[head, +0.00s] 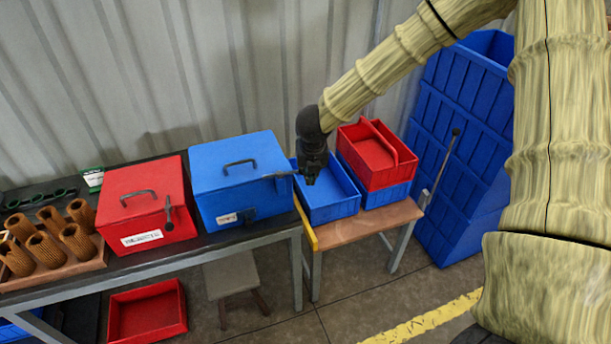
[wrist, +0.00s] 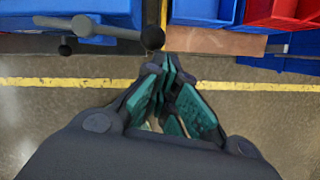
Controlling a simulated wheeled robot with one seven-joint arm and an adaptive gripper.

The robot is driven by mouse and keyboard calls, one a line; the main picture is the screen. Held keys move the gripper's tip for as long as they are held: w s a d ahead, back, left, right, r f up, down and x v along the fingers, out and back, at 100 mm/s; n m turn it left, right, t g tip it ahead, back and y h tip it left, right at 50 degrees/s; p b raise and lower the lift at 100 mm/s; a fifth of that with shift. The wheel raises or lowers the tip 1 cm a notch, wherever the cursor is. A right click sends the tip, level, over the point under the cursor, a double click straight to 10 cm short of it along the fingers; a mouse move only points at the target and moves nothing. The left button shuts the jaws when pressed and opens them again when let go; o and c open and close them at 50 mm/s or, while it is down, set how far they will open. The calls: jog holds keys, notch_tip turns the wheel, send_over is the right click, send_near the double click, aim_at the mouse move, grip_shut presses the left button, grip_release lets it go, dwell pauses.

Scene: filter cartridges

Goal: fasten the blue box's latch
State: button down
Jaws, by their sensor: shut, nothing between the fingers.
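The blue box (head: 238,183) stands on the dark bench with its lid down and a handle on top. It also shows at the top left of the wrist view (wrist: 75,8). Its latch lever (wrist: 118,31) is a grey bar with a black ball end, lying sideways and pointing right; in the head view the dark lever (head: 284,175) sticks out at the box's right edge. A small dark fitting (head: 247,215) sits on the box's front. My gripper (head: 311,180) is shut and empty right of the box. Its fingertips (wrist: 166,66) are close to the ball; contact is unclear.
A red box (head: 140,200) with an upright latch lever stands left of the blue box. Right of it, a blue bin (head: 330,198) and a red tray (head: 370,165) sit on a lower table. Brown filter cartridges (head: 45,250) stand far left. Floor in front is open.

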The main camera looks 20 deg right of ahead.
jog(key=shift+w+d, duration=0.3)
jog(key=shift+w, duration=0.2)
dwell(0.4)
jog(key=s+r+b, duration=0.2)
jog(key=s+r, duration=0.5)
jog(key=r, duration=0.3)
jog(key=shift+d+r, duration=0.2)
jog(key=shift+d, duration=0.05)
jog(key=shift+f, duration=0.15)
dwell(0.6)
